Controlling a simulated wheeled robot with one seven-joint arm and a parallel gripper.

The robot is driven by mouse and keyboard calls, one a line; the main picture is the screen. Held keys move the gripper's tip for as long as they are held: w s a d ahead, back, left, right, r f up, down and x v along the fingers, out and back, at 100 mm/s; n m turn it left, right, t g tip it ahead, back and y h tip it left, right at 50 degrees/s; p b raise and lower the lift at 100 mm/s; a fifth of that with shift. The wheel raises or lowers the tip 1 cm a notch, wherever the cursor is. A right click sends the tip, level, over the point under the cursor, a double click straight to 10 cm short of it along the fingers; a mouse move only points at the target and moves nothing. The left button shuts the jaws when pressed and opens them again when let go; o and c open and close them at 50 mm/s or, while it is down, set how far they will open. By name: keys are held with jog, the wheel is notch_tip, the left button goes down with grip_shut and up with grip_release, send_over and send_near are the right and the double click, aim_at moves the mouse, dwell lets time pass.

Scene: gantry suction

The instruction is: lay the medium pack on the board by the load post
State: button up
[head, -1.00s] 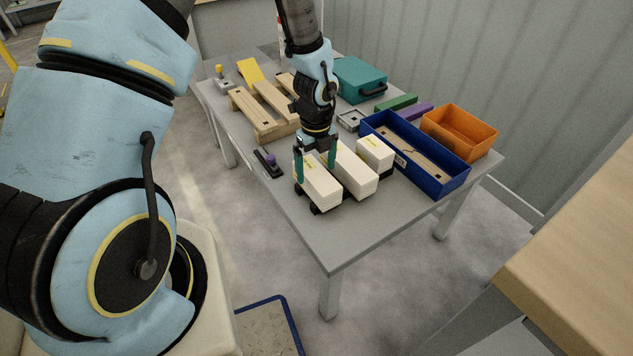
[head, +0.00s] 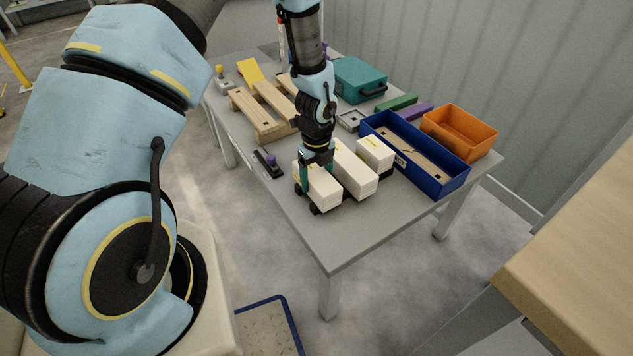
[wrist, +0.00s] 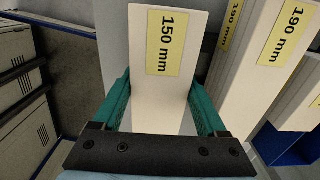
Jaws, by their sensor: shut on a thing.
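A white pack labelled 150 mm (wrist: 168,85) is between my gripper's green fingers in the wrist view. It is the left pack (head: 321,190) of three in the head view, on a low black support. My gripper (head: 317,172) is shut on it from above. A longer white pack labelled 190 mm (wrist: 262,75) stands beside it, also seen in the head view (head: 354,173). A shorter white pack (head: 376,152) is farther right. Pale wooden boards (head: 262,118) lie at the table's left side, near a small yellow-topped post (head: 219,77). Which part is the named board is unclear.
A long blue bin (head: 432,172), an orange bin (head: 462,128) and a teal case (head: 358,80) take up the right and back of the grey table (head: 365,228). The front corner is clear.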

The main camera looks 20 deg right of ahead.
grip_shut()
jog(key=shift+r, duration=0.1)
